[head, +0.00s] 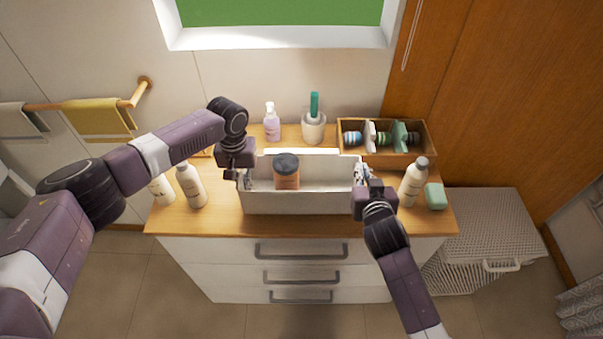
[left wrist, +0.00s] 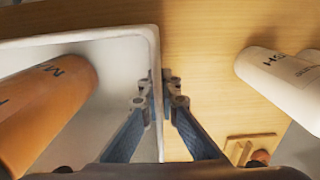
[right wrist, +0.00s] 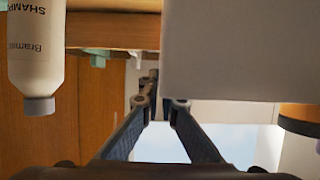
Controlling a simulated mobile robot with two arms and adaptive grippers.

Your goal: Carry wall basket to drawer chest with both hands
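The wall basket (head: 290,203), a white open box, is over the middle of the wooden drawer chest top (head: 222,222); whether it touches the top is hard to tell. An orange jar with a dark cap (head: 286,180) stands inside it. My left gripper (head: 238,172) is at its left end, and in the left wrist view the fingers (left wrist: 160,88) close on the thin side wall. My right gripper (head: 368,180) is at its right end. In the right wrist view its fingers (right wrist: 158,92) come together at the edge of the white wall (right wrist: 230,50).
White bottles stand left (head: 192,187) and right (head: 412,182) of the basket, with a green soap bar (head: 435,196). Behind are a lilac pump bottle (head: 271,124), a cup with a green brush (head: 314,125) and a wooden divided box (head: 430,150). A wicker hamper (head: 490,220) stands right.

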